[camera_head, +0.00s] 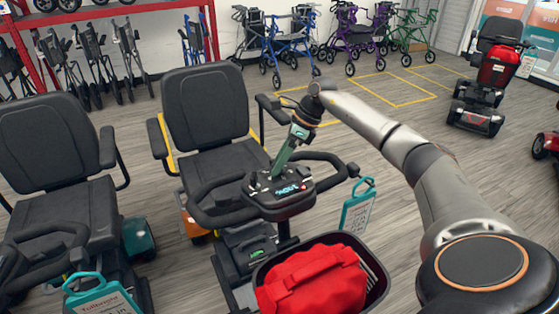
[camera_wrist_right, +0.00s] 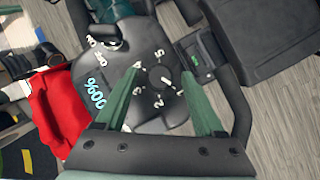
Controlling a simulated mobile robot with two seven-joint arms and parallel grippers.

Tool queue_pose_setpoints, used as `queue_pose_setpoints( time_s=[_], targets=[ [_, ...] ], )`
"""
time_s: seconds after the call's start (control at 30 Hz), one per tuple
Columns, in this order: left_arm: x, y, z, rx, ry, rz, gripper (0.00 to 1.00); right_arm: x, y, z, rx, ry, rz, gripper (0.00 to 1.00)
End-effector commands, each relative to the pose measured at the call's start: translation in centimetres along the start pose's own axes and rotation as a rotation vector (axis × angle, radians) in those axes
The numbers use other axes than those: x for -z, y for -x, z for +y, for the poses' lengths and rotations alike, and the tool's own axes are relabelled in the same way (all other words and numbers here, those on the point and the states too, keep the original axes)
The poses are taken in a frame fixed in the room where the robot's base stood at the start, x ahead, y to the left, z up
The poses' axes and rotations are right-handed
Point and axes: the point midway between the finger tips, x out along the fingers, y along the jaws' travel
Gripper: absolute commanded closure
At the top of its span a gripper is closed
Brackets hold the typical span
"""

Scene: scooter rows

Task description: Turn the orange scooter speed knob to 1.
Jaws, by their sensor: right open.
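The orange scooter (camera_head: 190,222) stands in the middle of the head view, with a black seat and an orange body panel. Its dark control console (camera_head: 280,190) is below my right gripper (camera_head: 279,172), which points down at it. In the right wrist view, the round black speed knob (camera_wrist_right: 157,75) sits among white numerals 1 to 5. A pale mark on the knob appears to point to the lower right, toward the 1. My right gripper (camera_wrist_right: 159,78) is open, its green fingers on either side of the knob; contact cannot be told. My left gripper is out of view.
A black basket (camera_head: 379,281) with a red bag (camera_head: 314,284) is in front of the console. Handlebars (camera_head: 325,160) curve around it, and a teal tag (camera_head: 358,207) hangs at right. Another scooter (camera_head: 55,170) stands close at left. A red scooter (camera_head: 497,65) is far right.

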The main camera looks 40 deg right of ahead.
Motion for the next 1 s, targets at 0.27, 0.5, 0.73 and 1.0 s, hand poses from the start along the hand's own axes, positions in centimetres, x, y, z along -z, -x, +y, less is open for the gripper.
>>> queue_pose_setpoints(
  time_s=[0.27, 0.5, 0.73, 1.0],
  targets=[
    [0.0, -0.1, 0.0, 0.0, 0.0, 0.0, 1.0, -0.1, 4.8, -0.1, 0.006, 0.0, -0.005, 0.3],
    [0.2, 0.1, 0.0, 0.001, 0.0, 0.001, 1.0, -0.1, 9.8, -0.1, 0.004, 0.0, -0.005, 0.3],
    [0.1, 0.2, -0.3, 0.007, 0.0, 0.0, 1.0, 0.0, 12.1, 0.0, 0.002, 0.001, -0.002, 0.3],
    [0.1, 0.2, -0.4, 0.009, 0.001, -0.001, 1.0, 0.0, 12.4, 0.0, 0.001, 0.0, -0.001, 0.3]
  ],
)
